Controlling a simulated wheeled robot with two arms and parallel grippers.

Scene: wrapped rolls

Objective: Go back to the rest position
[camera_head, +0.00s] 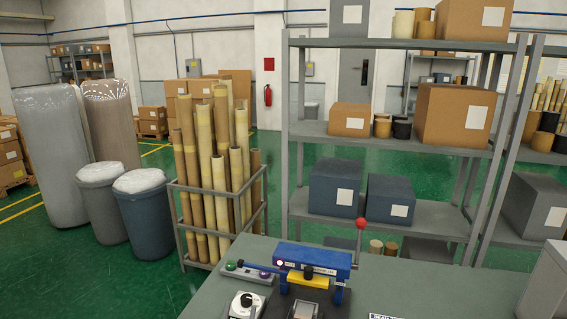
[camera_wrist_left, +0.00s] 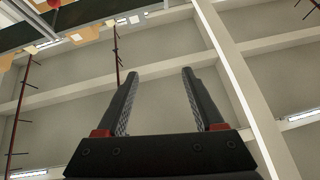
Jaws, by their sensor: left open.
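My left gripper (camera_wrist_left: 159,73) shows in the left wrist view, its two dark fingers apart with nothing between them. Behind the fingers are pale ceiling panels and beams. Neither gripper shows in the head view, and my right gripper is in no view. In the head view, a grey wrapped roll (camera_head: 50,155) and a brownish wrapped roll (camera_head: 111,125) stand upright at the left. A blue machine (camera_head: 315,258) with a red-knobbed lever sits on the grey table (camera_head: 425,290) at the bottom.
A rack of cardboard tubes (camera_head: 215,170) stands left of the table. Metal shelves (camera_head: 400,133) with cardboard and grey boxes rise behind the table. A control box (camera_head: 244,305) sits at the table's front.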

